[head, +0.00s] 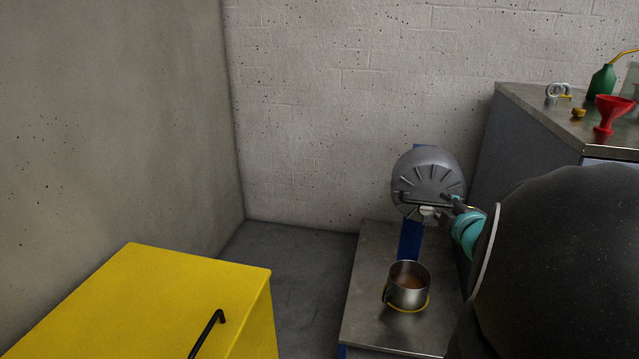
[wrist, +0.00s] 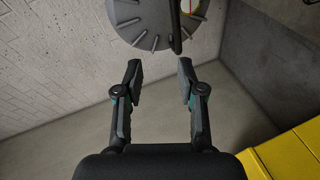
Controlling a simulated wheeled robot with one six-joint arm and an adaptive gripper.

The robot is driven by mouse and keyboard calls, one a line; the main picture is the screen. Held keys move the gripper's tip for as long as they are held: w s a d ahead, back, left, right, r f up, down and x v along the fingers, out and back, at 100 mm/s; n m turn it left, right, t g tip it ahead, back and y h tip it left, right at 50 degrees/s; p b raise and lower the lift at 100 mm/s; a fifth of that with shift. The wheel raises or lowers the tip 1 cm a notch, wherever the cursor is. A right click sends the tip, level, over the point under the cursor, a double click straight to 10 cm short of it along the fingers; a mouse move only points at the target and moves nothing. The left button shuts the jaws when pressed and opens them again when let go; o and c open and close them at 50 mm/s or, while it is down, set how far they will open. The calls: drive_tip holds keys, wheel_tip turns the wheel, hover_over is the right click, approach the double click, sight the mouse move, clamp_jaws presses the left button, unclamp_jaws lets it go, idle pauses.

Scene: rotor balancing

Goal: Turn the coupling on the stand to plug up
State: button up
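The coupling (head: 425,170) is a round grey disc with radial ribs on a blue stand (head: 410,242). A dark bar (head: 420,198) crosses its lower face, with a small pale part below it. I cannot tell for sure which part is the plug. In the wrist view the disc (wrist: 140,22) fills the top, with the dark bar (wrist: 175,28) and a small round whitish part with red and yellow beside it. My gripper (wrist: 160,78) is open and empty, its fingertips apart and short of the disc's lower edge in that picture. In the head view my arm partly hides the gripper.
A metal pot (head: 408,288) with brown contents stands on the low bench (head: 372,310) before the stand. A yellow cabinet (head: 150,300) is at front left. A counter at right holds a red funnel (head: 612,112) and a green oil can (head: 601,82). Walls stand close behind.

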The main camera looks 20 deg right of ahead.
sight(432, 205)
drive_tip(key=s+d+f+n+t+y, duration=0.1)
drive_tip(key=s+d+f+n+y, duration=0.1)
drive_tip(key=d+f+n, duration=0.15)
drive_tip(key=shift+t, duration=0.3)
drive_tip(key=x, duration=0.9)
drive_tip(key=b+x, duration=0.1)
drive_tip(key=x, duration=0.3)
drive_tip(key=shift+w+a+f, duration=0.3)
drive_tip(key=shift+w+f, duration=0.05)
drive_tip(key=shift+w, duration=0.05)
clamp_jaws()
